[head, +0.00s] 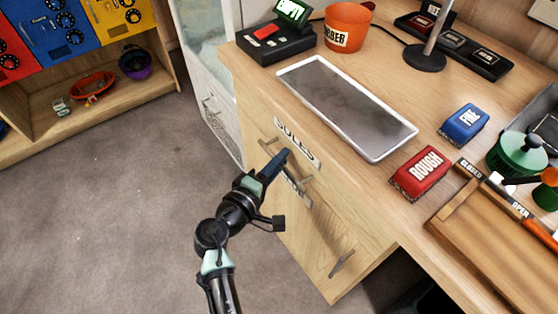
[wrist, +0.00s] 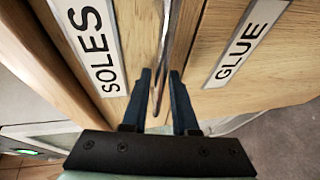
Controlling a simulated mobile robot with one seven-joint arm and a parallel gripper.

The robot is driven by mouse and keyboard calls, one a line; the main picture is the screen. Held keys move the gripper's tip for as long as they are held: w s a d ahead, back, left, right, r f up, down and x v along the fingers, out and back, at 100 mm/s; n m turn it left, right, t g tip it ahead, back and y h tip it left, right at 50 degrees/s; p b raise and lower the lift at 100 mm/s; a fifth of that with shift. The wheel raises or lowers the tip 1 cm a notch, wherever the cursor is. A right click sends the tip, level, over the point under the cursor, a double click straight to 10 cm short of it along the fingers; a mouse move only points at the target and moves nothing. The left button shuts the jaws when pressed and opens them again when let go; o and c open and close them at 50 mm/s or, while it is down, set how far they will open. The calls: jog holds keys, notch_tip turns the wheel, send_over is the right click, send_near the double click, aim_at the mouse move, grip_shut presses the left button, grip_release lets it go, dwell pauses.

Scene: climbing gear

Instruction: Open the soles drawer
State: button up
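The soles drawer (head: 262,118) is the top drawer front in the wooden bench, with a white SOLES label (head: 297,143). In the wrist view the SOLES label (wrist: 92,45) is left of my fingers and the GLUE label (wrist: 248,42) is right of them. My gripper (head: 283,157) is at the soles drawer's front. In the wrist view its two dark fingers (wrist: 162,78) stand apart, with a thin metal handle bar (wrist: 164,62) running between them. Firm contact does not show. The drawer looks closed or nearly so in the head view; my gripper partly hides its front.
A lower drawer has its own handle (head: 341,263). On the benchtop are a grey metal tray (head: 345,105), a red ROUGH block (head: 421,172), a blue FINE block (head: 464,124) and an orange RUBBER bucket (head: 347,27). The carpet (head: 120,215) left of the bench is clear.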

grip_shut()
dwell(1.4)
